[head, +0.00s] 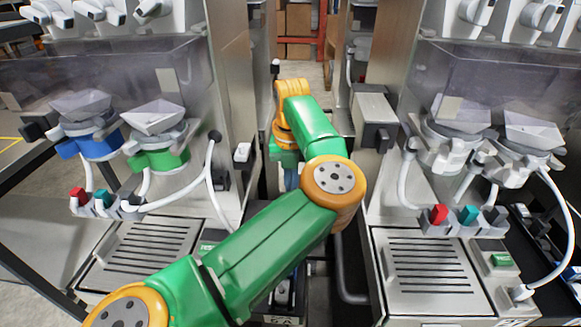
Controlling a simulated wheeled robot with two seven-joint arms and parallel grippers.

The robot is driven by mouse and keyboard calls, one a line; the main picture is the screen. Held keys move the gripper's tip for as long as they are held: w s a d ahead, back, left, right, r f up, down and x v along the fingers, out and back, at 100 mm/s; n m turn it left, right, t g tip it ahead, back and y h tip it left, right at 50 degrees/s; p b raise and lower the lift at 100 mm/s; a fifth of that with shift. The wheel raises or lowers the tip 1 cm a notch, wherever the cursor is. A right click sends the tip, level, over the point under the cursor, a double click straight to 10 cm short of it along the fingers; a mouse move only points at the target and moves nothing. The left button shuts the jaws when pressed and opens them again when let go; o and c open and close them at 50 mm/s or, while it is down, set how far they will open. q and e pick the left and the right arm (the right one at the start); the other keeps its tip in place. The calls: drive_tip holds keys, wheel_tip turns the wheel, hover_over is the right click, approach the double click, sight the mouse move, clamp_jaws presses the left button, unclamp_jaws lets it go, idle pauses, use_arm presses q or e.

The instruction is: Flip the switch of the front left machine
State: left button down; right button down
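The front left machine (225,95) is a metal dispenser on the left side, with a blue unit (95,147) and a green unit (160,160) under clear hoppers. A small white switch (242,153) is on its narrow side panel, facing the aisle. My green and orange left arm reaches from the lower left into the aisle, right of the white switch. Its wrist bends down behind the forearm, and its gripper is hidden there. My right gripper is not in view.
A similar machine (385,205) stands on the right, with a box (372,118) jutting into the aisle. White hoses (212,180) hang on both machines. A slotted drip tray (140,248) lies below the left one. The aisle between them is narrow.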

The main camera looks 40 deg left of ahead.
use_arm(q)
drive_tip(key=shift+f+b, duration=0.5)
drive_tip(key=shift+f, duration=0.15)
drive_tip(key=shift+r, duration=0.1)
wheel_tip(320, 180, up, 7)
drive_tip(key=p, duration=0.5)
drive_tip(key=shift+p, duration=0.3)
